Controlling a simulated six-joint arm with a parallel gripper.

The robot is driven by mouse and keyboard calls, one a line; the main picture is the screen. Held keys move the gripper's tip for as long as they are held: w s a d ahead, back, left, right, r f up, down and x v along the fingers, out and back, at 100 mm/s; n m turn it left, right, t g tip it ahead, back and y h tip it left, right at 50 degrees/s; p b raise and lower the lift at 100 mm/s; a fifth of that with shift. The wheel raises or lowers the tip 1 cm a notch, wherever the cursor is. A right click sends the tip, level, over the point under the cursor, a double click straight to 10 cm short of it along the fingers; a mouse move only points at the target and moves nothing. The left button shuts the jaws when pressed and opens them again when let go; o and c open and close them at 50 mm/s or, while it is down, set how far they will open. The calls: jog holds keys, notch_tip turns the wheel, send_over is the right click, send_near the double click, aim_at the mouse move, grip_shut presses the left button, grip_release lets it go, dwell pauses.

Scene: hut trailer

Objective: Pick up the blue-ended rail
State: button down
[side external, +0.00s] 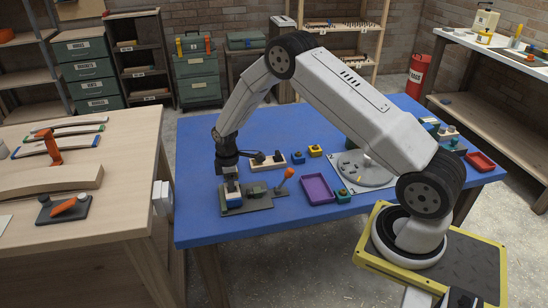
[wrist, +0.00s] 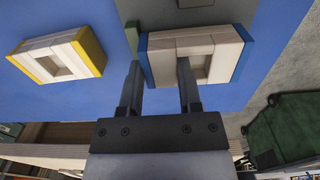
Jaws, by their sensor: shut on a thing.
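The blue-ended rail (wrist: 223,60) is a pale block with blue ends and a rectangular opening through its middle. My gripper (wrist: 161,72) is shut on its left part in the wrist view, with one finger outside the left blue end and the other at the opening. In the side external view my gripper (side external: 231,182) points down at the front left of the blue table, with the rail (side external: 233,200) small and partly hidden beneath it. I cannot tell whether the rail is clear of the surface below.
A yellow-ended rail (wrist: 48,60) lies left of my gripper in the wrist view. The dark board (side external: 262,203) carries a green block (side external: 257,190) and an orange-handled clamp (side external: 285,178). A purple tray (side external: 317,189) and grey round plate (side external: 367,174) lie right.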

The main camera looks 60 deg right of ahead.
jog(key=shift+r, duration=0.5)
jog(key=s+a+r, duration=0.2)
jog(key=s+r, duration=0.9)
jog(key=s, duration=0.3)
jog(key=shift+a, duration=0.1)
jog(key=shift+r, duration=0.15)
